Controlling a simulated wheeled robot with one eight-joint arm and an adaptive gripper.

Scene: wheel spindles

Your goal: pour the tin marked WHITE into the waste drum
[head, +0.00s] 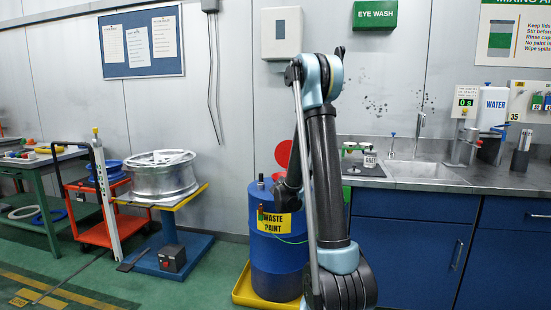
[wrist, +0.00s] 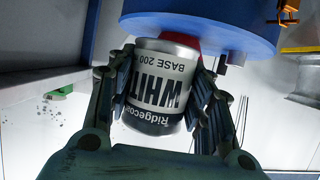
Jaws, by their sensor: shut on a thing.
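My gripper (wrist: 163,90) is shut on the tin marked WHITE (wrist: 158,98) in the wrist view, with a finger on each side of it. The label reads upside down there, with a black band near the palm. The blue waste drum (head: 276,262) stands at the centre in the head view, with a yellow WASTE PAINT label. The drum's blue top (wrist: 232,30) lies just beyond the tin in the wrist view. A red part shows between them. I cannot tell whether tin and drum touch. My arm hides the gripper and tin in the head view.
The drum stands in a yellow tray (head: 243,294). A red disc (head: 283,153) rises behind it. A steel counter with a sink (head: 425,171) is to the right; a small tin (head: 369,160) stands there. A wheel (head: 160,178) on a stand (head: 170,259) is left.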

